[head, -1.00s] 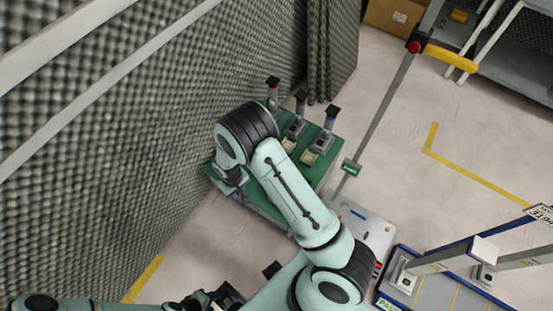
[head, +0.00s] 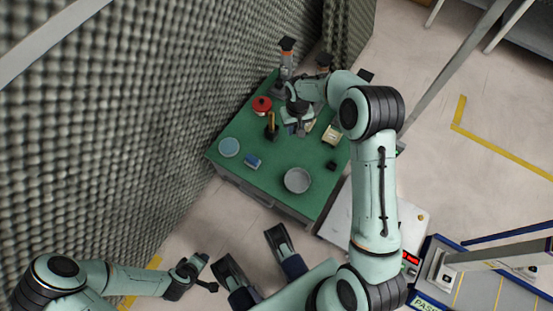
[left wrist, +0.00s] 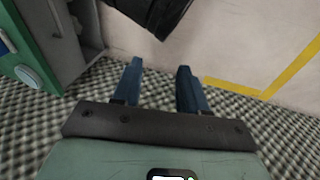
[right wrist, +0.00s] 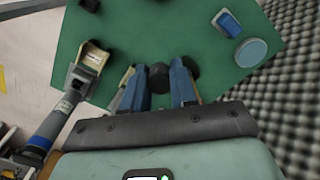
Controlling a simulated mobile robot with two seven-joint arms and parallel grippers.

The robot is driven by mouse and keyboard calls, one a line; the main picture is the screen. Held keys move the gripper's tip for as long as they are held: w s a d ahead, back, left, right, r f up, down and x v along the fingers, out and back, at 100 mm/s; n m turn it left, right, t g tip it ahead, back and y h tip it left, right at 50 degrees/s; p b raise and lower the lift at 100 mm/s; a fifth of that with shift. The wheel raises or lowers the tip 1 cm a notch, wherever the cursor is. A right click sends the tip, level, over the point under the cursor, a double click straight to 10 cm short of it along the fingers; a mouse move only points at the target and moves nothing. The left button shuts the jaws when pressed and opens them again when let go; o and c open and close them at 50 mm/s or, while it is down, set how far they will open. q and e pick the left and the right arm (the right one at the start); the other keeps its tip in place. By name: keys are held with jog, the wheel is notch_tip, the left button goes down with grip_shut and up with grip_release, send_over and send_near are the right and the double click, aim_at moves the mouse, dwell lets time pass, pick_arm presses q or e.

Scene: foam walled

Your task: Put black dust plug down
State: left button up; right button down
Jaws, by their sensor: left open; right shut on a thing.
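My right gripper (right wrist: 158,82) is shut on a small dark piece, the black dust plug (right wrist: 159,76), which is mostly hidden between the blue fingers. In the head view the right gripper (head: 297,127) hangs over the back middle of the green table (head: 225,165), and the plug cannot be made out there. Whether the plug touches the table is not clear. My left gripper (left wrist: 160,85) is open and empty, low beside the table; it shows small in the head view (head: 208,286).
The table holds a grey dish (head: 297,180), blue disc (head: 229,147), blue block (head: 252,162), red round item (head: 262,105), yellow-and-black item (head: 272,130), small black block (head: 332,166) and beige-topped fixture (head: 332,134). The foam wall (head: 130,130) stands close on the left.

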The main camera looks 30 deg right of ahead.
jog(key=d+f+b, duration=0.1)
jog(key=d, duration=0.1)
jog(key=b, duration=0.4)
send_over(294, 156)
notch_tip(294, 156, down, 15)
jog(key=shift+w+d+r, duration=0.1)
jog(key=shift+r, duration=0.1)
notch_tip(294, 156, down, 4)
jog(key=shift+f+b, duration=0.25)
jog(key=shift+b, duration=0.25)
pick_arm(q)
jog(key=s+a+f+g, duration=0.2)
jog(key=s+f+g, duration=0.1)
jog(key=s+f, duration=0.4)
notch_tip(294, 156, down, 3)
jog(key=shift+s+r+n, duration=0.15)
jog(key=shift+s+n, duration=0.1)
jog(key=shift+n, duration=0.15)
pick_arm(e)
jog(key=shift+f, duration=0.2)
pick_arm(q)
jog(key=shift+s, duration=0.1)
pick_arm(e)
jog(key=shift+f, duration=0.1)
jog(key=c, duration=0.9)
grip_release()
pick_arm(q)
jog(key=shift+s+a, duration=0.1)
jog(key=shift+s, duration=0.05)
